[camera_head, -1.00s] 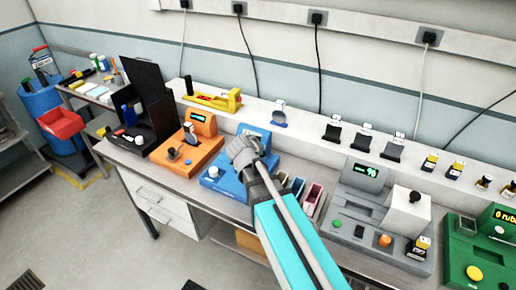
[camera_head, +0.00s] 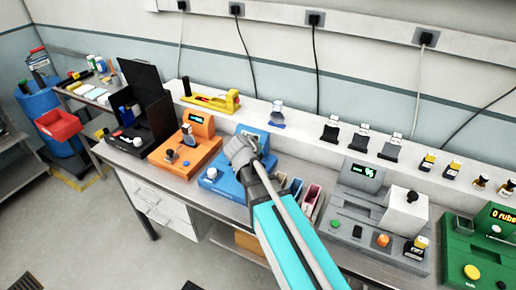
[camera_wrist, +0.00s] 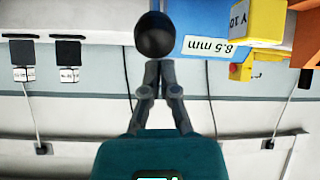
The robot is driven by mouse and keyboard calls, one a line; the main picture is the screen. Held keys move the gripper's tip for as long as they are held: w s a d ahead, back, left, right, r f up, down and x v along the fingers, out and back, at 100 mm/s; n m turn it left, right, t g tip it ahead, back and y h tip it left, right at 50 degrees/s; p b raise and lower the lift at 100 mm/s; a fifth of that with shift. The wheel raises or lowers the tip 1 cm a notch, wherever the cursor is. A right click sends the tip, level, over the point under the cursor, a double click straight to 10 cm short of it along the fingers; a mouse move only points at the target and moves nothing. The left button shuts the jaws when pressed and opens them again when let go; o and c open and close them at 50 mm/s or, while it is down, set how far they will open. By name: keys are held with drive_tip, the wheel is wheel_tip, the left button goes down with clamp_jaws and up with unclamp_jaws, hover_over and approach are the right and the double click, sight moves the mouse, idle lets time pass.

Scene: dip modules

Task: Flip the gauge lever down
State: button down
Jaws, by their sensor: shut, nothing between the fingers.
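The blue gauge module (camera_head: 226,190) stands on the bench in the head view, with a white knob at its left front. My gripper (camera_head: 240,150) is over it and hides part of it, including any lever there. In the wrist view, the gauge's blue face (camera_wrist: 195,20) carries an "8.5 mm" readout. A black ball knob (camera_wrist: 155,36), apparently the lever's end, is right at the tips of my gripper (camera_wrist: 158,66). The fingers are shut with nothing between them. I cannot tell whether they touch the knob.
An orange module (camera_head: 184,155) stands left of the gauge. Small coloured bins (camera_head: 312,200) and a grey module (camera_head: 350,215) are to the right. A yellow block (camera_wrist: 240,25) marked "Y 10" shows beside the readout. A raised shelf (camera_head: 300,125) with small parts runs behind.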

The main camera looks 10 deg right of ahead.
drive_tip(key=p+v, duration=0.6)
drive_tip(key=v, duration=0.3)
drive_tip(key=shift+w+r, duration=0.2)
drive_tip(key=shift+r, duration=0.25)
idle(0.3)
drive_tip(key=s+d+f+n+g+y, duration=0.2)
drive_tip(key=s+d+f+g, duration=0.2)
drive_tip(key=s, duration=0.2)
drive_tip(key=s+d+f+n+g+y+b, duration=0.1)
drive_tip(key=s+d+f+n+g+y, duration=0.2)
drive_tip(key=s+d+f+g, duration=0.1)
drive_tip(key=shift+s+d+f+g+y, duration=0.25)
drive_tip(key=shift+s+g, duration=0.25)
drive_tip(key=shift+s, duration=0.5)
